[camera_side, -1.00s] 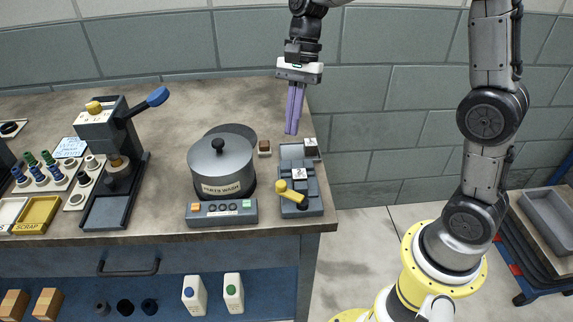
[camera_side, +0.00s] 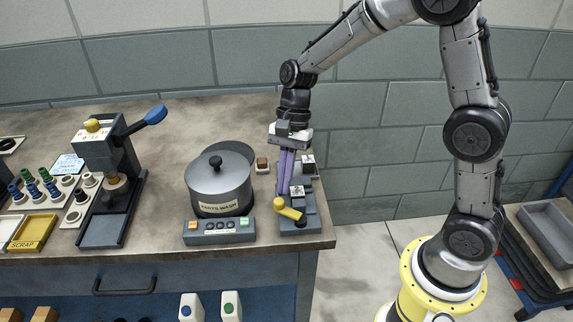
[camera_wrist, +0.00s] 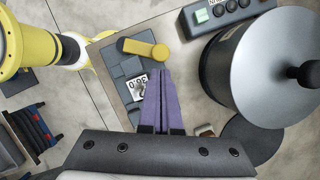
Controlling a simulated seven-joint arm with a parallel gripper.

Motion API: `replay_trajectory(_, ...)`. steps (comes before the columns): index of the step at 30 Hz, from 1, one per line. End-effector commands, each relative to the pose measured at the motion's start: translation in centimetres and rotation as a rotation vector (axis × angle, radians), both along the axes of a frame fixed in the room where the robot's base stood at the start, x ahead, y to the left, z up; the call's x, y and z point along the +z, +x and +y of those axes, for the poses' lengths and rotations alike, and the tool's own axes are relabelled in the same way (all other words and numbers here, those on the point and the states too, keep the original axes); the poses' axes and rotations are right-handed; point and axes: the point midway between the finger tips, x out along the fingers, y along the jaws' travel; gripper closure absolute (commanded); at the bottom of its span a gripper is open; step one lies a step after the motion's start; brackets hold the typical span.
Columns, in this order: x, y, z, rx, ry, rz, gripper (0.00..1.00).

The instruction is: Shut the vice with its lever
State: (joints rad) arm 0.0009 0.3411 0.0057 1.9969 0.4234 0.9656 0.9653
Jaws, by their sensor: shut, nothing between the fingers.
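The vice (camera_side: 308,222) is a grey block at the right end of the bench, with a yellow lever (camera_side: 288,208) at its front. The lever also shows in the wrist view (camera_wrist: 143,49), lying across the top end of the vice (camera_wrist: 118,72). My gripper (camera_side: 283,194) has purple fingers that are shut with nothing between them. It points down over the vice, behind the lever. In the wrist view the fingertips (camera_wrist: 160,72) appear close to the lever; I cannot tell whether they touch it. A white label reading 36.0 (camera_wrist: 137,88) is partly hidden by the fingers.
A grey pot marked PARTS WASH (camera_side: 220,184) stands close to the left of the vice, with a control box (camera_side: 219,231) before it. A small brown block (camera_side: 262,165) lies behind. A press with a blue handle (camera_side: 148,117) stands farther left. The bench's right edge is close.

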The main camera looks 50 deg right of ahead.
Motion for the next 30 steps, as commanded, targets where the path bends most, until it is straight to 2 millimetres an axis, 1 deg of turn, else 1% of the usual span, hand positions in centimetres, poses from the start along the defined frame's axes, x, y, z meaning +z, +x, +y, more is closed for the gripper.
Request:
replay_trajectory(5,-0.54,-0.1,0.21,0.0,0.0,0.001,1.0)
replay_trajectory(16,-0.51,-0.07,0.25,0.008,0.0,0.001,1.0)
replay_trajectory(30,-0.5,0.1,0.76,0.088,-0.001,0.001,1.0)
